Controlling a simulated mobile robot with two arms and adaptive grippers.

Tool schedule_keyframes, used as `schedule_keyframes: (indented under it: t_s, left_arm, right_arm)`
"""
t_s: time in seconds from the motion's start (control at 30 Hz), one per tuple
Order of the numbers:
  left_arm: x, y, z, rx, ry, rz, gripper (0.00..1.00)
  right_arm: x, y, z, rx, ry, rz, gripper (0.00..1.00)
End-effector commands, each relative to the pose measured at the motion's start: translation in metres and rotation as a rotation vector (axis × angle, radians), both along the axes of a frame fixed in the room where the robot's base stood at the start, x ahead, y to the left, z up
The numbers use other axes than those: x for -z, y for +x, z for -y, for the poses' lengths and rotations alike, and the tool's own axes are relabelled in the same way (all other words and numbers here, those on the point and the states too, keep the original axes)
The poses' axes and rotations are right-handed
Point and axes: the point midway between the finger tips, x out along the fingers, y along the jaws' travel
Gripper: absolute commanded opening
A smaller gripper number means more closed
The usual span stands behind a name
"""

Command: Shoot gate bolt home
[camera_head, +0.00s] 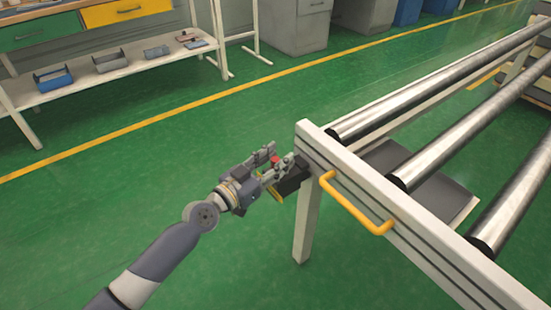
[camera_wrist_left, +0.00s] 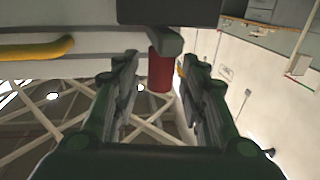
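The gate bolt's red knob (camera_head: 275,160) shows at the corner of the white roller frame, beside a black block (camera_head: 292,181). My left gripper (camera_head: 279,154) is at this corner with its two fingers apart. In the left wrist view the red knob (camera_wrist_left: 160,70) stands between the tips of my left gripper (camera_wrist_left: 160,60), with a narrow gap to the finger on each side. A dark block (camera_wrist_left: 170,10) is above it there. The bolt's rod is largely hidden, so I cannot tell its position. My right gripper is not in view.
The white roller frame (camera_head: 410,222) with metal rollers (camera_head: 460,135) fills the right side. A yellow handle (camera_head: 352,207) sticks out from its near side, close to the gripper. A workbench (camera_head: 110,80) with small trays stands at the back left. The green floor between is clear.

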Motion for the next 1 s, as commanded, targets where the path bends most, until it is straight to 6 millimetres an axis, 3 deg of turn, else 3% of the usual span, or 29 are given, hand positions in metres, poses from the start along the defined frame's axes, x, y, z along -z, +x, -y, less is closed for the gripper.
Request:
schedule_keyframes:
  t_s: [0.2, 0.4, 0.67, 0.8, 1.0]
  left_arm:
    - [0.000, 0.000, 0.000, 0.000, 0.001, -0.001, 0.39]
    - [0.000, 0.000, 0.000, 0.000, 0.001, -0.001, 0.00]
    - [0.002, 0.007, 0.009, -0.001, -0.001, -0.001, 0.00]
    - [0.001, 0.019, 0.025, 0.000, -0.002, -0.001, 0.00]
    - [0.001, 0.022, 0.032, 0.001, 0.001, -0.002, 0.00]
  right_arm:
    - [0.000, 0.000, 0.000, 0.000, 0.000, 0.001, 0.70]
    - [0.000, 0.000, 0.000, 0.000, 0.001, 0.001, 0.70]
    - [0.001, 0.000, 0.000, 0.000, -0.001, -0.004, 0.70]
    - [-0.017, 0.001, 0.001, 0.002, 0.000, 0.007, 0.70]
    - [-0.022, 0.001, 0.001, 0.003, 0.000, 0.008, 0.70]
